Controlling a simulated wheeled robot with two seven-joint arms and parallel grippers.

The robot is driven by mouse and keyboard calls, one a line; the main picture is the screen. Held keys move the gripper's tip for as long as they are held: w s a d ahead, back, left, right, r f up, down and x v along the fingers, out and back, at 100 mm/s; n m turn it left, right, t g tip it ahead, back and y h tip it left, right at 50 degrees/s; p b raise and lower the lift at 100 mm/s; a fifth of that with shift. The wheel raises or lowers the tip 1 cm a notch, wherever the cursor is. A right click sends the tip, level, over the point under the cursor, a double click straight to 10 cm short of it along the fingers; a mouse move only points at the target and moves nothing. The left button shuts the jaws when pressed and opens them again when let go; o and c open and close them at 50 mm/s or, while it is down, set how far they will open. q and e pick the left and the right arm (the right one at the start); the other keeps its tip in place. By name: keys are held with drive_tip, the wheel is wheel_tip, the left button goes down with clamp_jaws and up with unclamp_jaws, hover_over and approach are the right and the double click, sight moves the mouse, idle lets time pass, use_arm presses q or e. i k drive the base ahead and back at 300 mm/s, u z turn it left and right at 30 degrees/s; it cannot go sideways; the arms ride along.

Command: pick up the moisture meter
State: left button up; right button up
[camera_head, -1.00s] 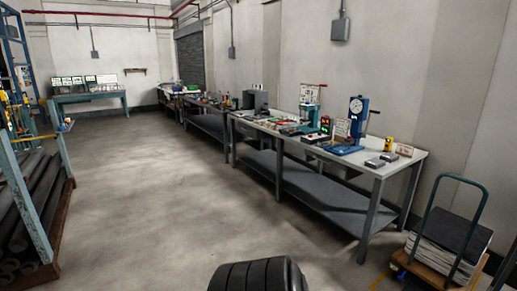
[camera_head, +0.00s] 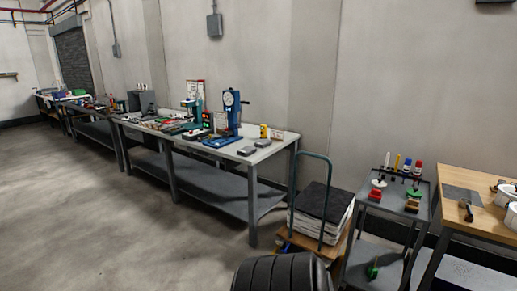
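I cannot single out the moisture meter for sure; the items are small at this distance. A small yellow upright device (camera_head: 264,131) stands near the right end of the long grey workbench (camera_head: 283,141). Two small grey blocks lie near it, one at the front edge (camera_head: 246,151). A blue press with a round dial (camera_head: 231,110) stands to their left. Neither of my grippers is in view.
A trolley with a green handle (camera_head: 327,158) carries a dark-topped stack (camera_head: 320,200) right of the bench. A grey cart (camera_head: 397,197) with coloured tools and a wooden table (camera_head: 480,190) stand further right. Open concrete floor (camera_head: 90,210) lies at left.

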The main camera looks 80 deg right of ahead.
sight(263, 128)
drive_tip(key=z, duration=0.8)
drive_tip(key=i, duration=0.8)
drive_tip(key=z, duration=1.6)
drive_tip(key=i, duration=0.95)
drive_tip(key=z, duration=0.45)
drive_tip(key=i, duration=1.55)
